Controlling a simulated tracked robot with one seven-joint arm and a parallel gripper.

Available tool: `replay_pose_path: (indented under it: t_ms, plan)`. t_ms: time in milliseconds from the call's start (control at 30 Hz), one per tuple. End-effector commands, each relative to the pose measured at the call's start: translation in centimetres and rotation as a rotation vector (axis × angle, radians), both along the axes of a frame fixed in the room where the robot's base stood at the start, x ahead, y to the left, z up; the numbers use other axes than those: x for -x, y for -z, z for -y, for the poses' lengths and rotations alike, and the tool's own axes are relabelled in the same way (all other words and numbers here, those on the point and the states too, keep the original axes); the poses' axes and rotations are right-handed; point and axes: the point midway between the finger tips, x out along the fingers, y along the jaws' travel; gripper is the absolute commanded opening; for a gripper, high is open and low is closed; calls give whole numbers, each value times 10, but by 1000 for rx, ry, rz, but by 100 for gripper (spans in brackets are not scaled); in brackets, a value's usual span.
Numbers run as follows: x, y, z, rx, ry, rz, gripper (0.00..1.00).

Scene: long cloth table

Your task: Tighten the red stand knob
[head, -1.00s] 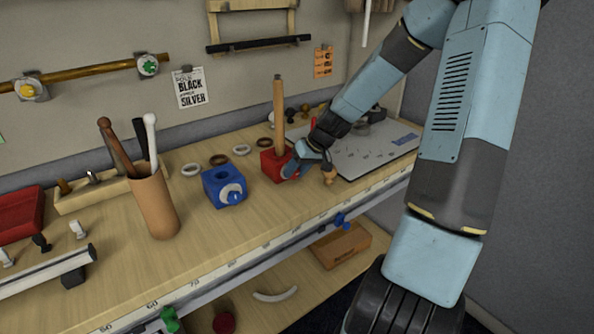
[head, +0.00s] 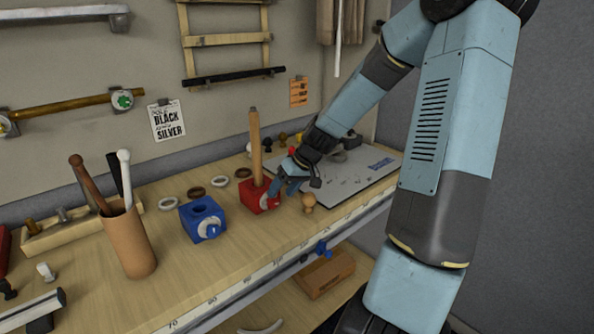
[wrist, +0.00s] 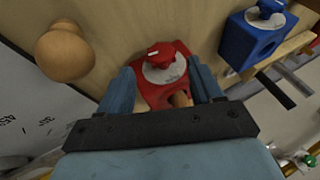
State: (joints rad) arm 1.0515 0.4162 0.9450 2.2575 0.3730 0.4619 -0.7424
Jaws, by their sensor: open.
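The red stand (head: 252,197) is a block on the wooden table with an upright wooden rod (head: 254,145) in its top. In the wrist view the red knob (wrist: 160,51) sits on a pale disc on the stand's face (wrist: 151,94). My gripper (head: 276,187) is at the stand's right side in the head view and partly covers the knob side. In the wrist view my gripper (wrist: 159,67) is open, with one blue finger on each side of the stand and the knob seen between and beyond the tips. Whether the fingers touch the stand cannot be told.
A blue stand (head: 201,222) with a blue knob is left of the red one. A round wooden knob (head: 308,202) stands close by on the right. A cup of tools (head: 130,245) is further left. A grey board (head: 365,165) lies behind.

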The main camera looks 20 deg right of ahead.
Motion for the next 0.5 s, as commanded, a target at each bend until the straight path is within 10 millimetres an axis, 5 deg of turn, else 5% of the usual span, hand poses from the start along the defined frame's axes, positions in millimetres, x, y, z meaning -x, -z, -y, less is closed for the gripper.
replay_pose_path:
  t_ms: [500]
  plan:
    - [18,-63,34,3,4,2,65]
